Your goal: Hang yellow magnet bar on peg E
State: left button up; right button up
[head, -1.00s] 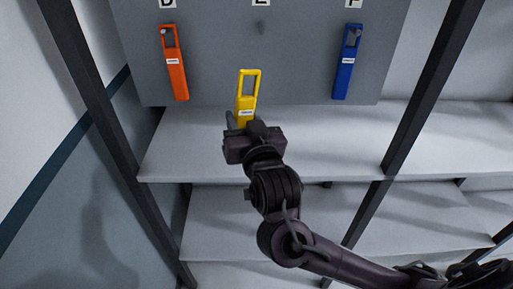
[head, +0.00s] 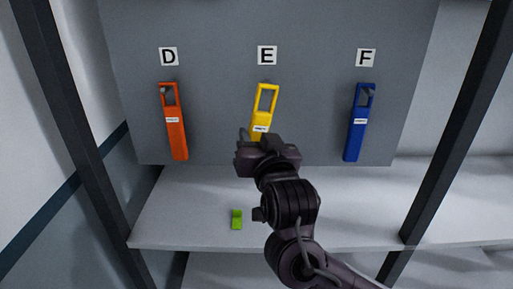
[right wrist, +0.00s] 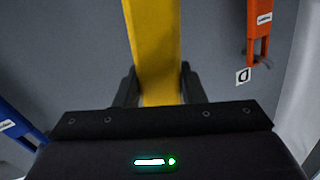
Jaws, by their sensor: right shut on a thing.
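The yellow magnet bar (head: 265,105) is upright, its slotted end up, just below the E label (head: 267,55) in the head view. My right gripper (head: 262,140) is shut on its lower part; the bar also shows between the fingers in the right wrist view (right wrist: 155,50). The slot lies in front of where peg E is; the peg itself is hard to make out, and I cannot tell whether it passes through the slot. My left gripper is not in view.
The orange bar (head: 174,125) hangs under D and the blue bar (head: 357,125) under F on the grey board (head: 215,100). A small green object (head: 237,219) lies on the shelf (head: 180,215) below. Dark posts (head: 453,120) stand on both sides.

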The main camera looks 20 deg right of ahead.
jog(key=shift+w+d+b, duration=0.1)
jog(key=shift+w+b, duration=0.25)
jog(key=shift+w, duration=0.1)
jog(key=shift+w+d+f, duration=0.1)
jog(key=shift+w+d, duration=0.1)
jog(key=shift+w, duration=0.45)
jog(key=shift+w+d, duration=0.2)
jog(key=shift+w, duration=0.4)
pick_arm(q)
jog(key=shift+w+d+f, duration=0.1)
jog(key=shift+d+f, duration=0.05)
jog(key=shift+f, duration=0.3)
pick_arm(e)
jog(key=shift+w+d+f, duration=0.15)
jog(key=shift+w+f, duration=0.05)
jog(key=shift+w, duration=0.45)
jog(key=shift+w+d+f, duration=0.2)
jog(key=shift+w+f, duration=0.05)
jog(key=shift+w, duration=0.35)
jog(key=shift+w+d+f, duration=0.15)
jog(key=shift+w+f, duration=0.05)
jog(key=shift+w, duration=0.45)
jog(key=o, duration=1.2)
jog(key=shift+c, duration=0.2)
